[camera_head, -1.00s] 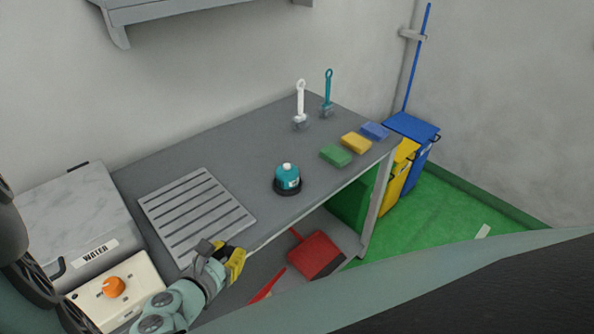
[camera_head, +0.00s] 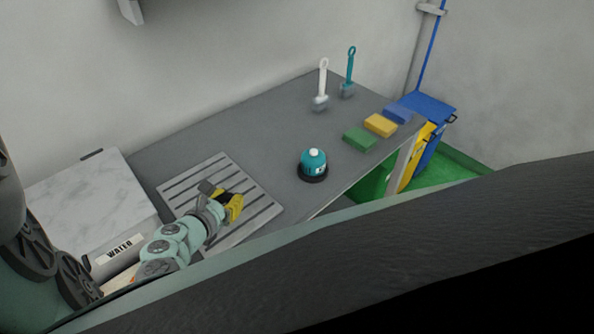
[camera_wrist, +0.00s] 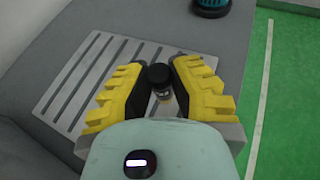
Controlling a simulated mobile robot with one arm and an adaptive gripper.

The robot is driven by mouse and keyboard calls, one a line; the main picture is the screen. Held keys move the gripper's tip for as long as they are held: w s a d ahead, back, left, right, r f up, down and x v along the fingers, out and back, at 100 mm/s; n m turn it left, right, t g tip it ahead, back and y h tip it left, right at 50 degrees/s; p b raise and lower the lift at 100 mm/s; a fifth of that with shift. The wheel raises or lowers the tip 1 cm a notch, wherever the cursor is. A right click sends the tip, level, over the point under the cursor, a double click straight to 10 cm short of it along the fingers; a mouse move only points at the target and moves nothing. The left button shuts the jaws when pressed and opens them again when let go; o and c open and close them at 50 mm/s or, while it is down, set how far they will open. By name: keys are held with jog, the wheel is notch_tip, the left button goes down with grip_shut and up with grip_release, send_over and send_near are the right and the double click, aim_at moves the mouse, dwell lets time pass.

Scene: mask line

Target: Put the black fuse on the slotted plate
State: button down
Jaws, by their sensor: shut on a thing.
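The black fuse (camera_wrist: 159,76) is between the yellow fingers of my gripper (camera_wrist: 158,84) in the wrist view, its dark round top showing and its lower part partly hidden. My gripper is shut on it. In the head view my gripper (camera_head: 232,205) is over the slotted plate (camera_head: 180,184), and the fuse cannot be made out there. The slotted plate is light grey with several dark parallel slots and lies on the grey counter. It also shows in the wrist view (camera_wrist: 85,75), ahead and to the left of the fingers. The height of the fuse above the plate is unclear.
A teal canister on a black base (camera_head: 313,163) stands right of the plate. Green (camera_head: 359,138), yellow (camera_head: 380,125) and blue (camera_head: 397,113) sponges lie farther right. Two brushes stand at the back. A box marked WATER (camera_head: 90,205) is at left. The counter behind the plate is clear.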

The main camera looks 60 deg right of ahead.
jog(key=w+d, duration=0.1)
jog(key=w, duration=0.1)
jog(key=w+d+b, duration=0.1)
jog(key=w+d, duration=0.1)
jog(key=w+d+f+b, duration=0.1)
jog(key=w+d, duration=0.1)
jog(key=shift+d, duration=0.1)
notch_tip(320, 180, down, 3)
jog(key=b, duration=0.4)
jog(key=shift+f, duration=0.15)
jog(key=shift+f+b, duration=0.2)
jog(key=shift+b, duration=0.15)
jog(key=c, duration=1)
grip_release()
jog(key=shift+w, duration=0.1)
jog(key=shift+r, duration=0.1)
